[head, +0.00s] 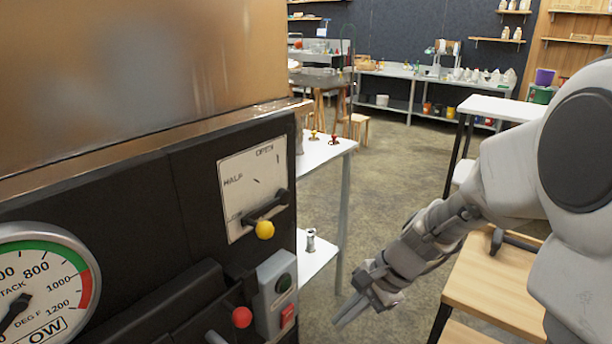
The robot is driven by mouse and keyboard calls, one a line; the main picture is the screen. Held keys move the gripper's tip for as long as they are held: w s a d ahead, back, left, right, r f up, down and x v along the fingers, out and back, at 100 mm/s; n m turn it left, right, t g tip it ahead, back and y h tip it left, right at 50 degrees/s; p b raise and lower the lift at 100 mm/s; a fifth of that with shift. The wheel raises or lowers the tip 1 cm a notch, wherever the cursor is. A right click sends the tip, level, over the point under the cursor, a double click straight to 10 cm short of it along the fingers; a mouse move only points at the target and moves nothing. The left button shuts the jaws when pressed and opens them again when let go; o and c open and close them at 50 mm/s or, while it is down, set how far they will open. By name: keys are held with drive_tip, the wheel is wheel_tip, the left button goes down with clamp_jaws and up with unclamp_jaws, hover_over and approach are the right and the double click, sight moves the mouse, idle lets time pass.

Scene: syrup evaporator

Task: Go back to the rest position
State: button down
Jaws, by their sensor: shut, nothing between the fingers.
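My gripper (362,304) hangs in the lower middle of the head view, its fingers pointing down and to the left. It is shut and holds nothing. It is apart from the evaporator's dark front panel (150,200), in the open space to the right of the switch box (276,290). My arm comes in from the right edge, bent at the elbow. The damper lever with a yellow knob (264,229) sits on a plate marked OPEN and HALF; the lever is at the plate's lower end. A red knob (242,317) is below it.
A stack gauge (40,285) is at the lower left. A white shelf unit (328,150) stands behind my gripper. A wooden table (490,290) is close under my arm, with a white table (500,107) beyond. Bare floor (400,170) lies between.

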drive_tip(key=s+d+r+n+t+h, duration=0.3)
drive_tip(key=s+r+n, duration=0.3)
drive_tip(key=r, duration=0.1)
drive_tip(key=s+d+r+n+t+h, duration=0.2)
drive_tip(key=s+d+r+n+h, duration=0.15)
drive_tip(key=s+r+n, duration=0.3)
wheel_tip(320, 180, up, 22)
drive_tip(key=p, duration=2.1)
drive_tip(key=shift+s+d+m, duration=0.25)
drive_tip(key=shift+m, duration=0.1)
